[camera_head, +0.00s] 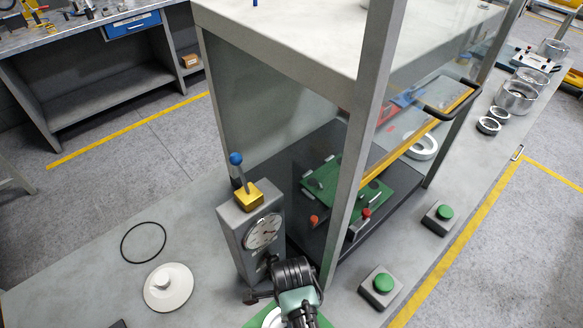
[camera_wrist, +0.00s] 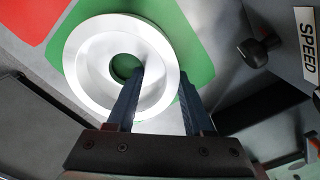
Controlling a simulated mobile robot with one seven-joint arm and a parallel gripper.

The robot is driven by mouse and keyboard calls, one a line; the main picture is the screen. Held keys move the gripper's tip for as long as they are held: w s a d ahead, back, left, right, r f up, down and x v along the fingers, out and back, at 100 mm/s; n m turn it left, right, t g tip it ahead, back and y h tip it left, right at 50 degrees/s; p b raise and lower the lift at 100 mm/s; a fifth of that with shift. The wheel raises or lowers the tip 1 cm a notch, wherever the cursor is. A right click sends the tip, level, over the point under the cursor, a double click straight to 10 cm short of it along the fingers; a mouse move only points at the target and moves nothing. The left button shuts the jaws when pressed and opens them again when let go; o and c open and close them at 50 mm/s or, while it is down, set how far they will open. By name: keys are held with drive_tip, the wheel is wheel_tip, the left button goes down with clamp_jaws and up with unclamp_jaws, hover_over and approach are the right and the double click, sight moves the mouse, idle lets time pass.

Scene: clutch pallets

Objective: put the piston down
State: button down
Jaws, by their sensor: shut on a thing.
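The piston, a bright silver ring with a round hole in its middle (camera_wrist: 84,72), is in the wrist view. My gripper (camera_wrist: 162,78) is shut on its near right wall, one dark finger in the hole and the other outside the rim. A green surface (camera_wrist: 197,62) lies under the ring and shows through the hole. I cannot tell whether the ring touches it. In the head view my arm's end hides most of the piston; a pale edge (camera_head: 272,318) shows beside it at the bottom, over green.
A grey gauge box (camera_head: 240,235) with a blue-knobbed lever stands close beyond my gripper, beside a post of the clear-walled press frame (camera_head: 360,150). Left on the bench are a white hubbed disc (camera_head: 180,292) and a thin black ring (camera_head: 123,243). A green button (camera_head: 383,283) stands right.

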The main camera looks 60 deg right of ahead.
drive_tip(key=shift+f, duration=0.2)
drive_tip(key=shift+f, duration=0.15)
drive_tip(key=shift+c, duration=1.4)
unclamp_jaws()
wheel_tip(320, 180, up, 12)
